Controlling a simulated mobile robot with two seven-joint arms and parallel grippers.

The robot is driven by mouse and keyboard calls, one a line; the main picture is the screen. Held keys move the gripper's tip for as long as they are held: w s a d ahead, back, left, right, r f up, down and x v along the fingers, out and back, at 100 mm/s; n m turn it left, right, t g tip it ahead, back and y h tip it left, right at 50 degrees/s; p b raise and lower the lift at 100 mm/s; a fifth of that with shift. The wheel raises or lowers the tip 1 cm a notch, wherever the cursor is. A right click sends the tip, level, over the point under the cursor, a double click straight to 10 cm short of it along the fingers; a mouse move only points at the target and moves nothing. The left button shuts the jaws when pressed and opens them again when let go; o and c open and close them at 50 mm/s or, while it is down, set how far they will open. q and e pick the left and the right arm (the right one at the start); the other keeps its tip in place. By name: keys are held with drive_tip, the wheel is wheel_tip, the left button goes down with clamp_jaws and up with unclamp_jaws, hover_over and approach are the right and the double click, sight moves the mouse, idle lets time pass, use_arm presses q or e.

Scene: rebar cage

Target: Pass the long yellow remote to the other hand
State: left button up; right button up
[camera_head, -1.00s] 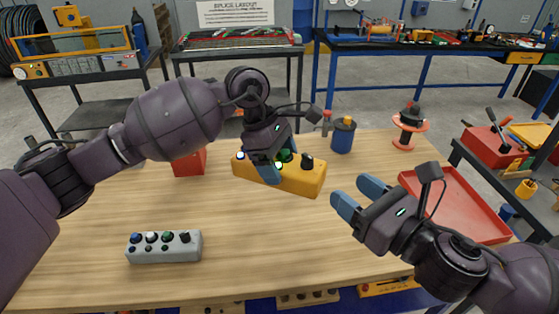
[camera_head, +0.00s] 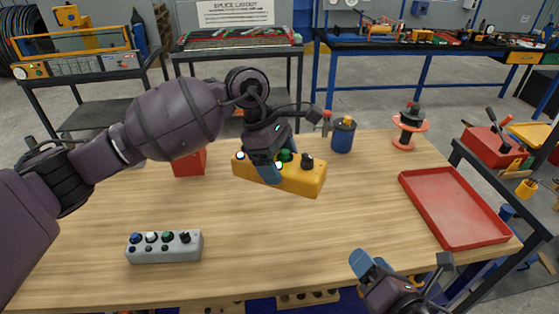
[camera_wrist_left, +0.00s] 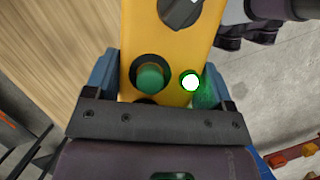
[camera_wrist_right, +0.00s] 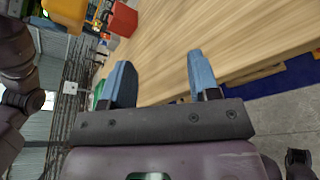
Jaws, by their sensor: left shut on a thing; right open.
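The long yellow remote (camera_head: 300,178) is a yellow box with several knobs and buttons on top. It is near the middle of the head view, over the back half of the table. My left gripper (camera_head: 270,172) is shut across it, and the left wrist view shows the yellow body (camera_wrist_left: 165,45) between the two blue fingers. I cannot tell if its underside touches the table. My right gripper (camera_head: 368,264) is open and empty at the table's front edge, low in the head view. Its spread blue fingers also show in the right wrist view (camera_wrist_right: 160,82).
A grey button box (camera_head: 165,248) lies front left on the wooden table (camera_head: 235,225). A red block (camera_head: 190,163), a blue container (camera_head: 343,137) and a red spool (camera_head: 409,128) stand towards the back. A red tray (camera_head: 455,207) lies at right. The table's middle front is clear.

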drive_tip(key=s+d+f+m+g+h, duration=0.1)
drive_tip(key=d+f+m, duration=0.3)
drive_tip(key=m, duration=0.6)
drive_tip(key=s+d+f+m+g+h, duration=0.1)
drive_tip(key=s+d+f+m+h, duration=0.2)
drive_tip(key=f+m, duration=0.6)
drive_tip(key=s+d+f+m+h, duration=0.2)
drive_tip(key=d+f+m, duration=0.4)
drive_tip(key=m, duration=0.6)
drive_tip(key=shift+s+f+g, duration=0.15)
drive_tip(key=shift+s+g, duration=0.25)
drive_tip(key=shift+s, duration=0.25)
drive_tip(key=shift+d, duration=0.1)
